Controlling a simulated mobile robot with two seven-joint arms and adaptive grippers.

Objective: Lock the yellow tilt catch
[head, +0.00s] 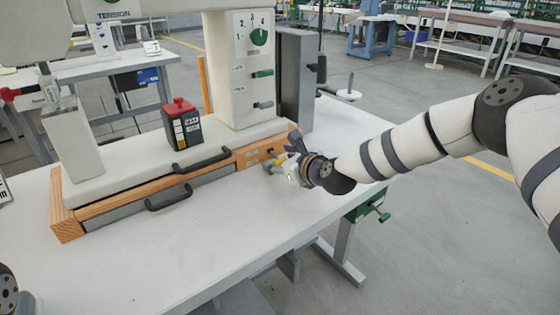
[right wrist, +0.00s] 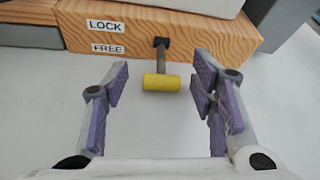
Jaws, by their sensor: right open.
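The yellow tilt catch (right wrist: 162,82) is a short yellow bar on a dark stem. The stem comes from a pivot on the wooden front of the press base and points toward my gripper in the right wrist view. LOCK (right wrist: 105,25) and FREE (right wrist: 105,48) labels sit left of the pivot, LOCK above FREE. In the head view the catch is partly hidden by the gripper. My left gripper is not in view.
The eyelet press (head: 225,75) stands on a white table (head: 190,255). Its wooden base carries two black handles, (head: 200,160) and (head: 172,197), left of my gripper. A black box with a red top (head: 181,125) stands on the base. The table front is clear.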

